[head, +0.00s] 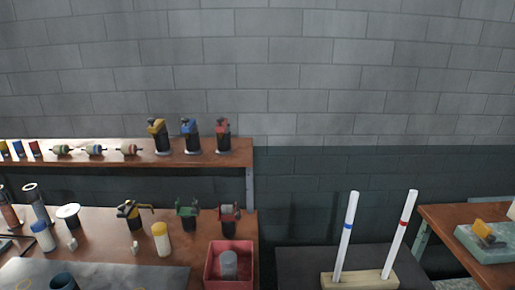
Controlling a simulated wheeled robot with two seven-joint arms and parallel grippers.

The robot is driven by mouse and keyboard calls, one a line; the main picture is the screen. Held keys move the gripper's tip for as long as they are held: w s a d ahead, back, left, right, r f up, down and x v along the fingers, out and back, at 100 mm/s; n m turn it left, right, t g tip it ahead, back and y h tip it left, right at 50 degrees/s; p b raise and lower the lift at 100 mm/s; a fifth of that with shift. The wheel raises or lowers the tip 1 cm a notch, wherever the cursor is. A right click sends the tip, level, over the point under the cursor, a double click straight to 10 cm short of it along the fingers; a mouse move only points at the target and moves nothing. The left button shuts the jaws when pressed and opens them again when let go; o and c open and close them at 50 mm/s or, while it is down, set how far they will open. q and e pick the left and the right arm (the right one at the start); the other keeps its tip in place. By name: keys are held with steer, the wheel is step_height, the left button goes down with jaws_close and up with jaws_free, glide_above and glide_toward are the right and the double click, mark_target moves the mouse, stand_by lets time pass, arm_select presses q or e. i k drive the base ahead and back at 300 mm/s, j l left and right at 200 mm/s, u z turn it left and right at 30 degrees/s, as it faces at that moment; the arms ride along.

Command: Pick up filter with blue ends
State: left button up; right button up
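A small filter with blue ends (96,149) lies on the raised wooden shelf (190,160) at the left. It looks like a pale cylinder with thin stubs at both ends. A similar filter with green ends (62,149) lies to its left, and one with red ends (128,149) lies to its right. Neither of my grippers is in view, and nothing is seen touching the filters.
Yellow, blue and red-topped devices (190,136) stand right of the filters on the shelf. The workbench below holds bottles, clamps and a red bin (229,263). Two upright white rods (347,232) stand in a wooden block. A teal tray (487,243) is far right.

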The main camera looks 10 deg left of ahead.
mark_target(40, 227)
steer(key=u, duration=2)
steer(key=j+z, duration=0.25)
steer(key=z, duration=0.15)
steer(key=i+j+z, duration=0.1)
steer(key=j+z, duration=0.15)
steer(key=z, duration=0.2)
steer(key=j+z, duration=0.25)
steer(key=z, duration=0.15)
steer(key=j+z, duration=0.25)
steer(key=z, duration=0.15)
steer(key=k+j+z, duration=0.2)
steer(key=j, duration=0.4)
steer(key=k+j+z, duration=0.15)
steer(key=k+j, duration=0.15)
steer(key=j, duration=0.25)
steer(key=k+j+z, duration=0.2)
steer(key=j, duration=0.3)
steer(key=k+j+z, duration=0.15)
steer(key=k+j, duration=0.3)
